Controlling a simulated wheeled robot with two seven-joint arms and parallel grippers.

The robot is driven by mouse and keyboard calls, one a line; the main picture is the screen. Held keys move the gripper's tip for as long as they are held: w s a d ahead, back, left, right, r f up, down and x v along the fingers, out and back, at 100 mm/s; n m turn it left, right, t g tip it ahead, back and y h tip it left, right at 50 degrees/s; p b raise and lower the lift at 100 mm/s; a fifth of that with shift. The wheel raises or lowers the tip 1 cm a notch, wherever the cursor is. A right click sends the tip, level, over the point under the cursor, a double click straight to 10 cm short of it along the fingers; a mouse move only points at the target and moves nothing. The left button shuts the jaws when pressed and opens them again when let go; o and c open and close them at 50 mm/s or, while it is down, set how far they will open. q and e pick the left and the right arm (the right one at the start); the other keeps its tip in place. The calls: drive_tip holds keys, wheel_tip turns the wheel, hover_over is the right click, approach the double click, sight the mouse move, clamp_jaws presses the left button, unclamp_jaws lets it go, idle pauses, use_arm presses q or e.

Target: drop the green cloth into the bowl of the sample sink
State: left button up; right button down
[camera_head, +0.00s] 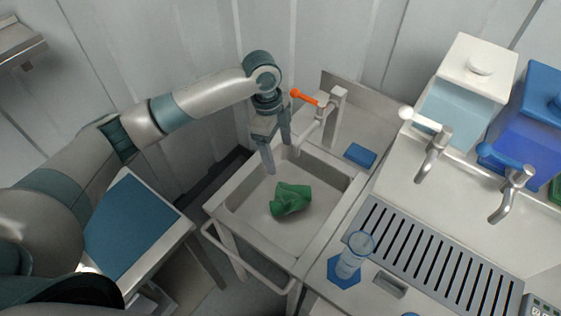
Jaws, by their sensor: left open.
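The green cloth (290,200) lies crumpled on the floor of the sample sink's bowl (246,222). My left gripper (278,165) points down over the back left part of the bowl. Its two fingers are apart and nothing shows between them. The cloth is below and in front of the fingers, apart from them in the picture. My right gripper is not in view.
An orange-handled tap (306,98) stands behind the bowl, close to my left gripper. A blue sponge (360,155) lies on the sink's back right ledge. A clear cylinder (352,258) stands on the counter at right, beside a slotted drain (440,255). A blue-topped table (130,232) stands at left.

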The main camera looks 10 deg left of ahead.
use_arm(q)
wheel_tip(320, 180, up, 12)
drive_tip(key=a+b, duration=0.1)
drive_tip(key=b, duration=0.2)
drive_tip(key=shift+a+f, duration=0.25)
drive_tip(key=shift+a, duration=0.1)
drive_tip(key=shift+f, duration=0.1)
idle(0.5)
